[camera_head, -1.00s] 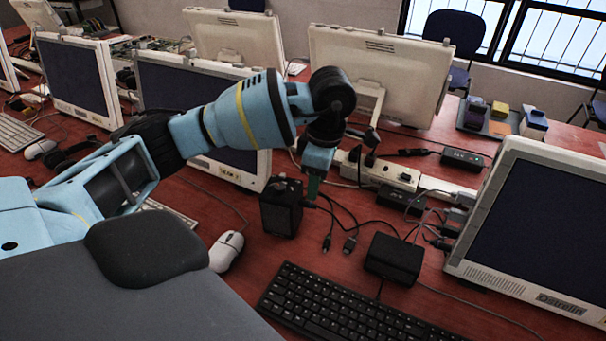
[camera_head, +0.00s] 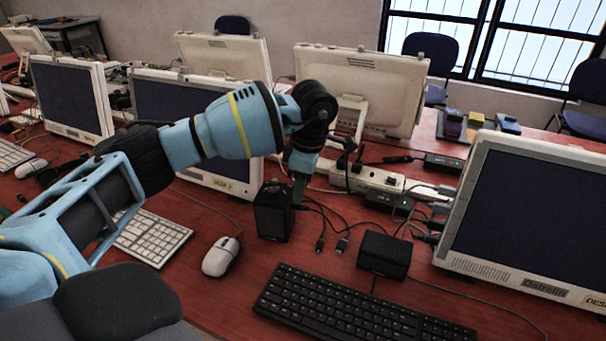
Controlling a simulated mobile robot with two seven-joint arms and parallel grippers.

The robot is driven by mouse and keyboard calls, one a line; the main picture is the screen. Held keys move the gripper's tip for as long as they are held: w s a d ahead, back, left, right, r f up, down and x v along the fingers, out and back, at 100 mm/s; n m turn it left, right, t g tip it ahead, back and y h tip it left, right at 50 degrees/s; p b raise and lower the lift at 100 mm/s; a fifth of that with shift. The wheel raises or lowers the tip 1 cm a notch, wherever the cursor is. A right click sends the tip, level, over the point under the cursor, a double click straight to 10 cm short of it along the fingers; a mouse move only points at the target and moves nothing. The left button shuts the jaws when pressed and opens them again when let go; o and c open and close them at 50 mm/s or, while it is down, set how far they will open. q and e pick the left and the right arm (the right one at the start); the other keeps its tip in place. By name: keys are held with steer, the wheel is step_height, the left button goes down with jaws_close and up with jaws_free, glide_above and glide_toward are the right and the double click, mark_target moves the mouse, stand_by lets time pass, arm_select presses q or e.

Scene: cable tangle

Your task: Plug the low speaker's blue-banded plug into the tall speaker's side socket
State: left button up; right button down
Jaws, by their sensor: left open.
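The tall speaker (camera_head: 273,212) is a dark upright box standing on the red table near the middle. The low speaker (camera_head: 384,254) is a squat black box to its right, nearer the keyboard. Two dark cable plugs, a left one (camera_head: 319,243) and a right one (camera_head: 342,244), lie on the table between the speakers. No blue band can be made out on either. My left gripper (camera_head: 298,191) points down beside the tall speaker's right upper edge. It is open; its fingertips are small and partly hidden, and whether it touches anything is unclear. My right gripper is out of view.
A power strip (camera_head: 366,178) and black adapters (camera_head: 388,200) with tangled cables lie behind the low speaker. A black keyboard (camera_head: 355,312) is in front, a white mouse (camera_head: 221,256) at left. A monitor (camera_head: 520,215) stands at right. Bare table lies between mouse and tall speaker.

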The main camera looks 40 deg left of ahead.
mark_target(296, 206)
arm_select(q)
steer(key=shift+s+a+f, duration=0.1)
steer(key=shift+a+f, duration=0.05)
steer(key=shift+f, duration=0.95)
steer(key=shift+s+a+f, duration=0.1)
steer(key=shift+a+f, duration=0.05)
steer(key=shift+f, duration=0.95)
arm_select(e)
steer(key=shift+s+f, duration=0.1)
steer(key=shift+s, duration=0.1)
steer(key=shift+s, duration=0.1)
arm_select(q)
steer(key=shift+c, duration=0.6)
jaws_close()
steer(key=shift+o, duration=0.5)
jaws_free()
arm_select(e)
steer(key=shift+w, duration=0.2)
arm_select(q)
steer(key=shift+w+r, duration=0.1)
